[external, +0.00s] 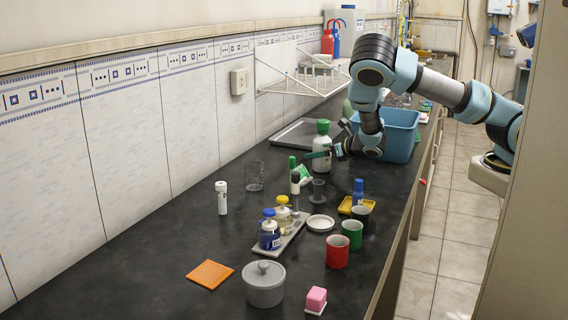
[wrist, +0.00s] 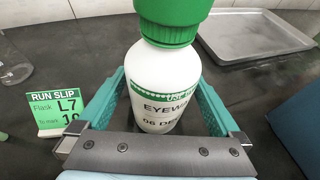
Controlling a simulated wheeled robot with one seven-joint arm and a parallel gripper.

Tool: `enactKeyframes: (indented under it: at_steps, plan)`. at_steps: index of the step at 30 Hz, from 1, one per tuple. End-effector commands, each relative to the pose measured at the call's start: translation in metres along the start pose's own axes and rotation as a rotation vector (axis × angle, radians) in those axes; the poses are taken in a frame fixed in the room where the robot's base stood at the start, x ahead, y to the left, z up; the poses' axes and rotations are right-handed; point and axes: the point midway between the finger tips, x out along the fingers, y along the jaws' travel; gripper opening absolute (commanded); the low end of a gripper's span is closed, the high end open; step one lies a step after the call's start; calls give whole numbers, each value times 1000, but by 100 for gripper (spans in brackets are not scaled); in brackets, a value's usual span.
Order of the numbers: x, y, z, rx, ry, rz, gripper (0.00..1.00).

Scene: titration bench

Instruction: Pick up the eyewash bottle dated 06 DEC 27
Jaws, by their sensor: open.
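The eyewash bottle (external: 321,161) is white with a green cap and stands upright on the dark bench. In the wrist view the eyewash bottle (wrist: 165,78) shows a green-banded label reading "EYEWA…" and "06 DE…"; the rest of the date is cut off by its curve. My gripper (wrist: 166,84) is open, with one teal finger on each side of the bottle. I cannot tell whether either finger touches it.
A grey metal tray (wrist: 255,36) lies behind the bottle. A blue bin (external: 402,138) stands to the right. A glass beaker (external: 254,175), cups and small bottles stand nearer the camera.

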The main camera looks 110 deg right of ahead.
Motion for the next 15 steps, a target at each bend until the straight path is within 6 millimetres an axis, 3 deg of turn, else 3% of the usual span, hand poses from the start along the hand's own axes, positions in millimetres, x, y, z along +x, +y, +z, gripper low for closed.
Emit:
enactKeyframes:
  at_steps: [6,13,15]
  plan:
    - [21,0,1,-1,0,-1,100]
    - [22,0,0,-1,0,0,100]
    - [22,0,0,-1,0,0,92]
